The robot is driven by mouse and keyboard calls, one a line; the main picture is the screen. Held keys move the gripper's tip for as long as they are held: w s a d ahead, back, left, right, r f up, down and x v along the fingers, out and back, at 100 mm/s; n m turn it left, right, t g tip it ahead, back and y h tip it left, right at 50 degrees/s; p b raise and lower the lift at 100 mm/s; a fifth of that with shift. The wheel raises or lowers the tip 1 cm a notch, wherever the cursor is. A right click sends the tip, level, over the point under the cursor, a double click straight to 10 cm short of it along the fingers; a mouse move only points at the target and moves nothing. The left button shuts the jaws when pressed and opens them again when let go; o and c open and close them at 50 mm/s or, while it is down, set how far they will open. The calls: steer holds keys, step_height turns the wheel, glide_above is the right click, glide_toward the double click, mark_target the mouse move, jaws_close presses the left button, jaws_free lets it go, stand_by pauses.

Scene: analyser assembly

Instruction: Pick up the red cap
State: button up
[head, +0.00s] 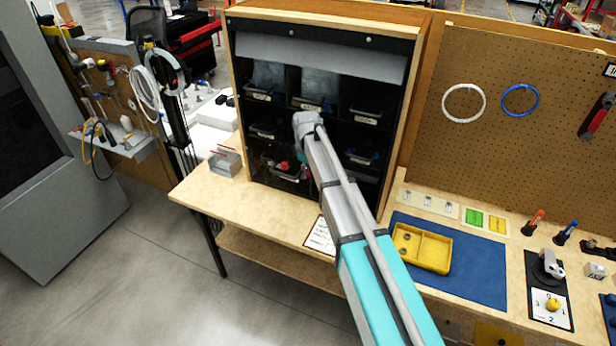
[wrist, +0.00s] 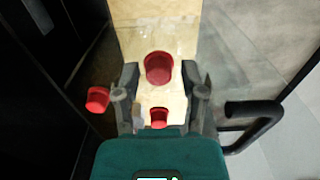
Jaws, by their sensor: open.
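In the wrist view a red cap (wrist: 159,68) lies between my gripper's (wrist: 160,78) two open fingertips, with a gap on each side. A smaller red piece (wrist: 159,118) shows nearer the palm, and another red piece (wrist: 97,99) lies outside the left finger. In the head view a small red thing (head: 284,166) shows at the lower left bin of the dark cabinet. My arm reaches into the cabinet front there, and its fingers are hidden behind the arm and in shadow. I cannot tell whether the fingers touch the cap.
The cabinet (head: 232,100) has several bins in shelves, close around my arm. A grey box (head: 224,163) stands on the bench at its left. A yellow tray (head: 437,250) sits on a blue mat (head: 480,275) at right. A black curved handle (wrist: 262,115) is right of my gripper.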

stand_by(0.5)
steer(key=c, duration=0.5)
steer(key=shift+o, duration=0.2)
steer(key=shift+r, duration=0.15)
step_height(320, 180, up, 18)
steer(key=p, duration=1.8)
